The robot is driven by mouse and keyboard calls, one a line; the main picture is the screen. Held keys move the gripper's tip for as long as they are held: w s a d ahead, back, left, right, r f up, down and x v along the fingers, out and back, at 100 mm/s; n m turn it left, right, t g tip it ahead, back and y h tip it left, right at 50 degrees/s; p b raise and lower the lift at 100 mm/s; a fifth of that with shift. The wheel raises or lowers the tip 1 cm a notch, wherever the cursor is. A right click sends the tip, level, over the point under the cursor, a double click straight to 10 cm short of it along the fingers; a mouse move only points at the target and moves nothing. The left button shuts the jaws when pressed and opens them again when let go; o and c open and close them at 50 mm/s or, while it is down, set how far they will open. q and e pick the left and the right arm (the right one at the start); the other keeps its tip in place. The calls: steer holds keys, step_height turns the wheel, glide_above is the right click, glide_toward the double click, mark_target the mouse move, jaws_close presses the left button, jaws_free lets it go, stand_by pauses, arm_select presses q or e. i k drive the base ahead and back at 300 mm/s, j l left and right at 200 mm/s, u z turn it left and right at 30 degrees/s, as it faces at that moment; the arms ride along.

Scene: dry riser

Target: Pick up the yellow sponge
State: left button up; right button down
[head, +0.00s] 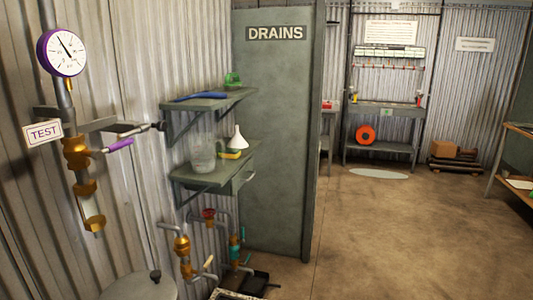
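A small yellow block with a green layer, which looks like the yellow sponge (229,156), lies on the lower wall shelf (205,181). A white funnel (237,143) stands right by it, with its spout up, and overlaps it in the view. A clear jug (203,156) is on the same shelf, to the left of the sponge. Neither of my grippers shows in the head view.
The upper shelf (215,102) holds a blue tool (203,97) and a green item (232,80). A grey DRAINS panel (275,130) stands right of the shelves. Pipes and valves (183,246) are below. The floor (400,230) to the right is clear.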

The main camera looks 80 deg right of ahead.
mark_target(234, 153)
steer(key=z, duration=2.25)
steer(key=i+l+u, duration=0.1)
steer(key=i+l, duration=0.7)
steer(key=i+l+u, duration=0.15)
steer(key=i+l, duration=0.2)
steer(key=l, duration=0.2)
steer(key=i+l, duration=0.35)
steer(key=l, duration=0.2)
steer(key=i+l+u, duration=0.15)
steer(key=i+l, duration=0.25)
steer(key=l, duration=0.1)
